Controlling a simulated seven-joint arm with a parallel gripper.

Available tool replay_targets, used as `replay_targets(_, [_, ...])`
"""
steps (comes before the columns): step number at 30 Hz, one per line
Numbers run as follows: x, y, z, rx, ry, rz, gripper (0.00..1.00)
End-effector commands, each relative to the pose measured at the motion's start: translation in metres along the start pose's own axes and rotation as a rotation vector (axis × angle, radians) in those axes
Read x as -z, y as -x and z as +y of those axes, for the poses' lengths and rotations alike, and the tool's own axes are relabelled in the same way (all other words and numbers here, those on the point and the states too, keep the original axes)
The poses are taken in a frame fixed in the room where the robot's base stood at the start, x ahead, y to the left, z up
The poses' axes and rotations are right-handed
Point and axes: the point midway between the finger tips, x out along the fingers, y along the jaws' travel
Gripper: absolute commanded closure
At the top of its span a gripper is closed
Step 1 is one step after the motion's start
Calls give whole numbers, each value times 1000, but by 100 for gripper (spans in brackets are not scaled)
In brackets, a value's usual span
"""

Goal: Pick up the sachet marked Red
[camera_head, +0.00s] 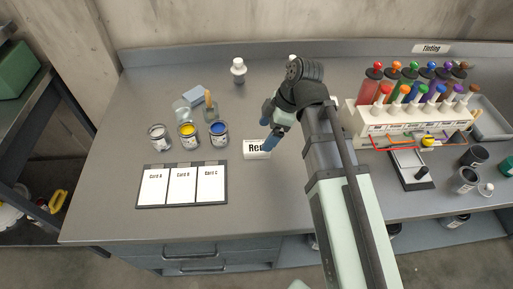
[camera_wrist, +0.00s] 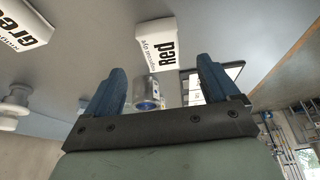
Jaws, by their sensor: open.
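The sachet marked Red, a white packet with black lettering, lies on the grey bench (camera_head: 245,215) and shows in the head view (camera_head: 256,149), partly covered by a finger. In the wrist view the Red sachet (camera_wrist: 157,45) lies ahead of the fingertips, roughly between their lines. My gripper (camera_head: 266,135) is open and empty, close to the sachet; both blue fingers show in the wrist view (camera_wrist: 161,78). I cannot tell whether a finger touches it. A second white sachet, marked Green (camera_wrist: 22,28), lies to the left in the wrist view; my arm likely hides it in the head view.
Paint tins in white (camera_head: 158,136), yellow (camera_head: 188,135) and blue (camera_head: 218,134) stand to the left. A card board (camera_head: 182,204) lies in front of them. A rack (camera_head: 410,121) of coloured bottles stands at right.

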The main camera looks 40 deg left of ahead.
Motion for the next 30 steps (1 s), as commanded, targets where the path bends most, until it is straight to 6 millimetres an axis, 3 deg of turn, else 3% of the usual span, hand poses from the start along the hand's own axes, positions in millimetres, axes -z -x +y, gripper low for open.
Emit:
replay_targets(14, [1, -25, -1, 1, 0, 0, 12])
replay_targets(24, [3, -63, -2, 1, -1, 0, 12])
replay_targets(30, [3, -68, -1, -1, -1, 0, 12])
